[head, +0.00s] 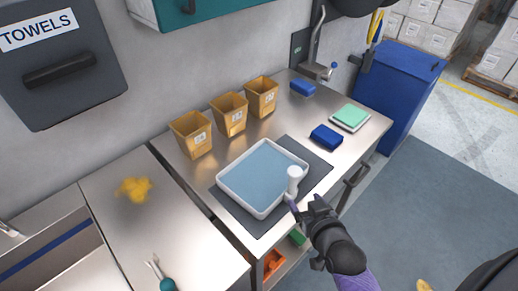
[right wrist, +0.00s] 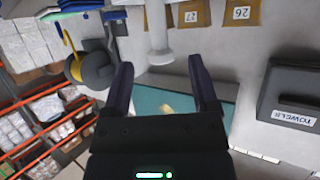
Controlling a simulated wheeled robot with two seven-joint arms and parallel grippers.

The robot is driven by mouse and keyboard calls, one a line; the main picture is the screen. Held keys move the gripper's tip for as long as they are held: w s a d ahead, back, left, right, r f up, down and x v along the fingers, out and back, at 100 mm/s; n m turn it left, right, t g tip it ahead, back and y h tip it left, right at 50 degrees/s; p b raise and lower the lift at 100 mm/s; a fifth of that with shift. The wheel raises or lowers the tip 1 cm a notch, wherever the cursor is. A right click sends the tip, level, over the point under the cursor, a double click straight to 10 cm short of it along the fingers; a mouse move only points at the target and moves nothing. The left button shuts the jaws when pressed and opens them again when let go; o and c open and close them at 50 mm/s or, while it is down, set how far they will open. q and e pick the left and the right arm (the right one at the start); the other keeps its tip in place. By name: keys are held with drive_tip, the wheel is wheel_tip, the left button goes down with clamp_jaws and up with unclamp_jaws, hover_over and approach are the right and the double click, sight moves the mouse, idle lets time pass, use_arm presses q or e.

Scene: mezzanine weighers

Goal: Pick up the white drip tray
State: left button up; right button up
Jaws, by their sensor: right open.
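The white drip tray (head: 222,188) lies flat on a dark mat on the steel counter in the head view, with a blue-grey inside. A white post with a wider top (head: 294,175) stands at the tray's near right corner; I cannot tell whether it is part of the tray. My right gripper (head: 304,204) is just in front of that corner, open and empty. In the right wrist view, a white post with a flared end (right wrist: 160,40) shows beyond and between the open fingertips (right wrist: 160,75), apart from them. My left gripper is not in view.
Three tan bins (head: 229,115) stand behind the tray. A dark blue block (head: 326,137) and a scale with a green top (head: 350,117) are to the right. A yellow crumpled thing (head: 133,189) lies on the left counter. A blue cabinet (head: 402,92) stands at the right end.

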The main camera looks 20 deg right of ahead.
sight(295, 183)
drive_tip(key=b+x, duration=0.1)
drive_tip(key=x, duration=0.2)
drive_tip(key=shift+w+d, duration=0.1)
drive_tip(key=shift+w, duration=0.25)
drive_tip(key=b+x, duration=0.2)
drive_tip(key=x, duration=0.3)
drive_tip(key=shift+w+d, duration=0.15)
drive_tip(key=shift+w, duration=0.2)
drive_tip(key=shift+w+r, duration=0.1)
drive_tip(key=shift+c, duration=0.4)
clamp_jaws()
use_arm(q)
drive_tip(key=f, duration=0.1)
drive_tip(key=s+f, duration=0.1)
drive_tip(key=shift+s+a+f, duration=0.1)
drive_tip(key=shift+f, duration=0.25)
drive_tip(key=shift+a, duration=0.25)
